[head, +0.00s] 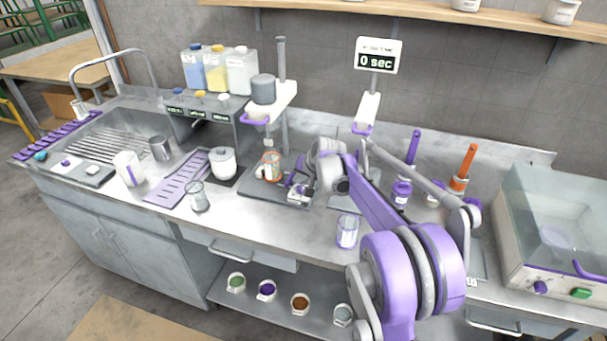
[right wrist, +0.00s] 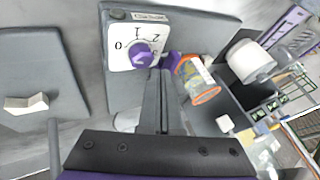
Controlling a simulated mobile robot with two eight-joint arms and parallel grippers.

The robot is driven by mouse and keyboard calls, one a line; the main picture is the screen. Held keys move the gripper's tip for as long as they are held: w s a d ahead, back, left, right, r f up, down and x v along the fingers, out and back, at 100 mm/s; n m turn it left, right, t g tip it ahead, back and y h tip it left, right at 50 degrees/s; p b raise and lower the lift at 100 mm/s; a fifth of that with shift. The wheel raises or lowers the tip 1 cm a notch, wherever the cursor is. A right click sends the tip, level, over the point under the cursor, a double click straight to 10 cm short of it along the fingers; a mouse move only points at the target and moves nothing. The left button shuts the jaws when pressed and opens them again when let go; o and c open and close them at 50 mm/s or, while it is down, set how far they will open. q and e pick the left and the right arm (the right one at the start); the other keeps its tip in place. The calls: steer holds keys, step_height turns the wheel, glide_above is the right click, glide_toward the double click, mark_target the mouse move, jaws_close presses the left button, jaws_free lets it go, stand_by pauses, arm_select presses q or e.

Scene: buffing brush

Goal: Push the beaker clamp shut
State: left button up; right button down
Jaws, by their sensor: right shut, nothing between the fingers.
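A glass beaker (head: 271,167) with orange markings stands on a dark mixer base (head: 262,190). In the right wrist view the beaker (right wrist: 197,82) shows an orange rim. A purple clamp part (right wrist: 169,66) is next to the beaker, partly hidden by my fingers; I cannot tell how far it is closed. My right gripper (head: 297,187) is shut and empty, low over the base, just to the right of the beaker. In the right wrist view its fingertips (right wrist: 159,72) are close to the clamp, but contact cannot be told. My left gripper is in neither view.
A panel with a purple dial (right wrist: 140,55) is close to my right fingertips. A white pot (head: 222,162) and a clear glass (head: 198,196) stand to the left. A purple-marked glass (head: 347,231) stands near the counter's front edge. A stirrer head (head: 263,90) is above the beaker.

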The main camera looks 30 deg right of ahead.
mark_target(284, 191)
steer(key=shift+x, duration=1)
steer(key=w+a, duration=0.3)
steer(key=shift+w, duration=0.25)
steer(key=shift+r, duration=0.1)
